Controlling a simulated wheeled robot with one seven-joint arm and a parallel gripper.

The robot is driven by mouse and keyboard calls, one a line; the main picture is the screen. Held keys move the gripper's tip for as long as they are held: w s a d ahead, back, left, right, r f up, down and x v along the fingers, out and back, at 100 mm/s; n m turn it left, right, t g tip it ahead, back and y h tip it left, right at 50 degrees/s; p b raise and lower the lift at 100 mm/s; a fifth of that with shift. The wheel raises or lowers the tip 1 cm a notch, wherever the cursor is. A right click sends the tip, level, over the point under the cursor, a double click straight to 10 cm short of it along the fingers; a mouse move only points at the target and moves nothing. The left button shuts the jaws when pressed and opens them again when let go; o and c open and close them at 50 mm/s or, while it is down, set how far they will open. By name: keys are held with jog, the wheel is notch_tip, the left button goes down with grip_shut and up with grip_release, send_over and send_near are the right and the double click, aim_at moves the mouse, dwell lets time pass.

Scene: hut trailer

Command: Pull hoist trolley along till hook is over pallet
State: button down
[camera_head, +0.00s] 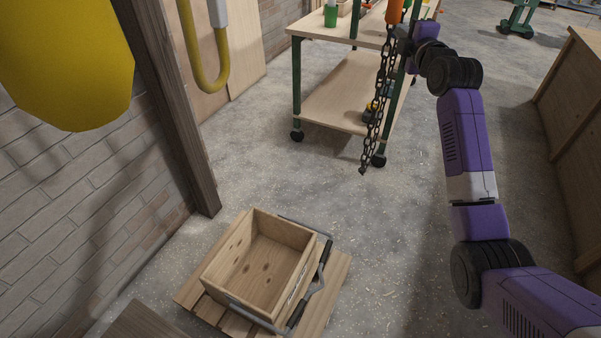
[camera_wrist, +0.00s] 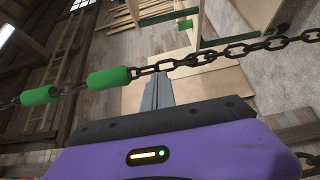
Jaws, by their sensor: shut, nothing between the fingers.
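The pallet (camera_head: 334,282) lies on the floor at the lower left in the head view, with an open wooden crate (camera_head: 212,270) on it. A dark chain (camera_head: 375,110) hangs at the upper middle, with an orange piece (camera_head: 395,11) at its top. In the wrist view a chain (camera_wrist: 235,50) with two green sleeves (camera_wrist: 109,78) crosses just beyond my fingertips. My gripper (camera_wrist: 157,88) is shut and empty beside it; I cannot tell whether they touch. In the head view my gripper is mostly hidden behind my wrist. I cannot make out the trolley or the hook.
A wheeled workbench (camera_head: 335,90) with a lower shelf stands behind the chain. A wooden post (camera_head: 175,100) and brick wall (camera_head: 60,190) are on the left. A large yellow object (camera_head: 70,60) fills the upper left corner. Open floor lies between pallet and bench.

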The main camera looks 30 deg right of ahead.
jog(key=shift+w+d+r, duration=0.15)
jog(key=shift+w+d, duration=0.3)
jog(key=shift+d, duration=0.35)
jog(key=shift+d+r, duration=0.15)
